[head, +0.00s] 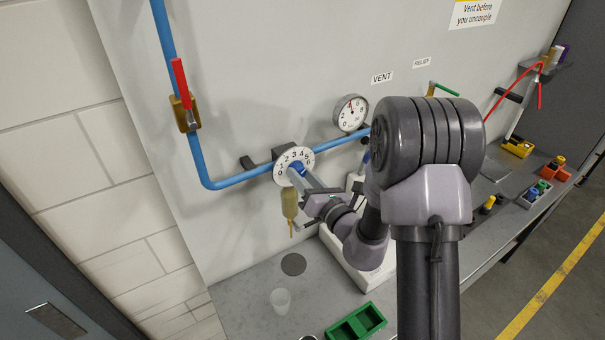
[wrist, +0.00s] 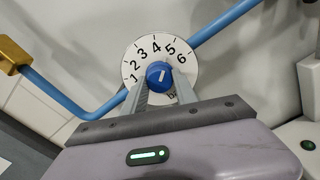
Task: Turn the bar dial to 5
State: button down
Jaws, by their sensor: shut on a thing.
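The bar dial is a white disc (head: 286,164) marked 0 to 6, on the blue pipe at the wall. It also shows upper middle in the wrist view (wrist: 147,63). Its blue knob (wrist: 158,70) sits in the centre, and the knob also shows in the head view (head: 296,168). A short white mark on the knob points up and slightly right, roughly between 4 and 5. My gripper (wrist: 161,86) is shut on the knob, one finger on each side. In the head view my gripper (head: 301,175) reaches the dial from the lower right. The fingers cover the dial's lower part.
A round gauge (head: 351,112) is on the wall right of the dial. A red-handled valve (head: 182,95) is at upper left. A brass-coloured bowl (head: 289,203) hangs below the dial. A clear cup (head: 281,300) and green tray (head: 356,323) stand on the bench.

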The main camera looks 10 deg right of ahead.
jog(key=shift+r+m, duration=0.1)
jog(key=shift+m, duration=0.4)
jog(key=c, duration=1)
grip_release()
jog(key=shift+w, duration=0.1)
jog(key=shift+o, duration=0.2)
